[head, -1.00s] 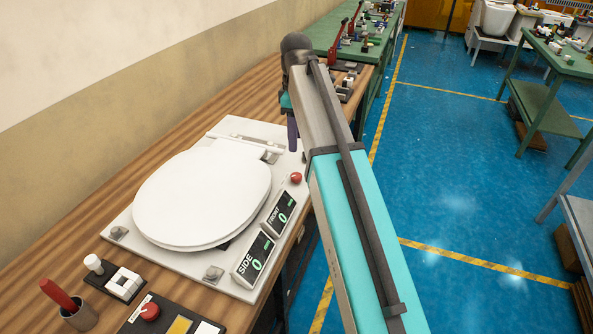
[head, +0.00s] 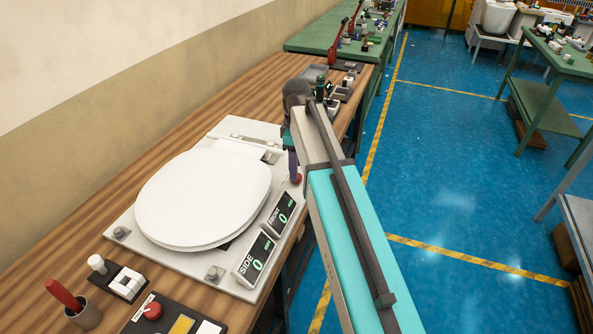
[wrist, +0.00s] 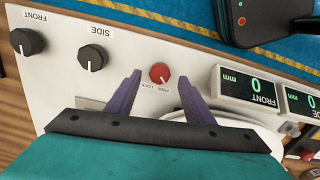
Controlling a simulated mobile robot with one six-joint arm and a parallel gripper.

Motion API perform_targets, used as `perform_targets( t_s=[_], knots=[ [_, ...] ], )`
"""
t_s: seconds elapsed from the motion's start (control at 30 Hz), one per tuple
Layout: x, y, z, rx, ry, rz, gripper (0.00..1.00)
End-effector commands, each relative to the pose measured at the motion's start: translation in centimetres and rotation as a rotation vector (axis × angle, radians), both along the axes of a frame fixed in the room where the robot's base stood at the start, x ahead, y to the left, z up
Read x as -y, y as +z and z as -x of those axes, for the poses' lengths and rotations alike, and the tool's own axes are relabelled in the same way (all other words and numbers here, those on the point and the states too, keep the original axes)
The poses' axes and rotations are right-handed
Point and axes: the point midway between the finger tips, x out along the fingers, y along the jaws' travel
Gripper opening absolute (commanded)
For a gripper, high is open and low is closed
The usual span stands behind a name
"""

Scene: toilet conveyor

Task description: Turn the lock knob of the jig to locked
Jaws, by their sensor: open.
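The jig is a white plate (head: 185,262) on the wooden bench, carrying a white toilet seat and lid (head: 205,195). Its red lock knob (wrist: 159,73) has upside-down FREE and LOCK lettering beside it in the wrist view; its setting is too small to read. In the head view the knob (head: 298,179) is at the plate's right edge, partly covered by a finger. My gripper (wrist: 160,76) is open, its purple fingers on either side of the knob with gaps showing. In the head view my gripper (head: 293,165) points down beside the knob; I cannot tell the fingertip height.
Two digital displays, FRONT (wrist: 249,88) and SIDE (head: 253,258), stand near the knob. Black FRONT (wrist: 27,42) and SIDE (wrist: 92,57) knobs are on the plate. A control box (head: 172,318) and pen cup (head: 84,313) are at the near end. Blue floor lies right of the bench.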

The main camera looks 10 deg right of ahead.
Motion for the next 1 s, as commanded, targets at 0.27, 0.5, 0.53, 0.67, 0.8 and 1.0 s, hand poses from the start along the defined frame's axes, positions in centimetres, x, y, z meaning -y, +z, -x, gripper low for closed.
perform_targets(
  t_s=[0.27,0.5,0.53,0.67,0.8,1.0],
  knots=[
    [0.0,-2.4,0.0,-0.001,0.000,0.000,0.48],
    [0.0,-2.9,0.0,0.000,0.000,0.000,0.48],
    [0.0,-2.9,0.0,0.000,0.000,0.000,0.48],
    [0.0,-2.9,0.0,0.000,0.000,0.000,0.48],
    [0.0,-2.9,0.0,0.000,0.000,0.000,0.31],
    [0.0,-2.9,0.0,-0.001,0.000,0.000,0.07]
  ],
)
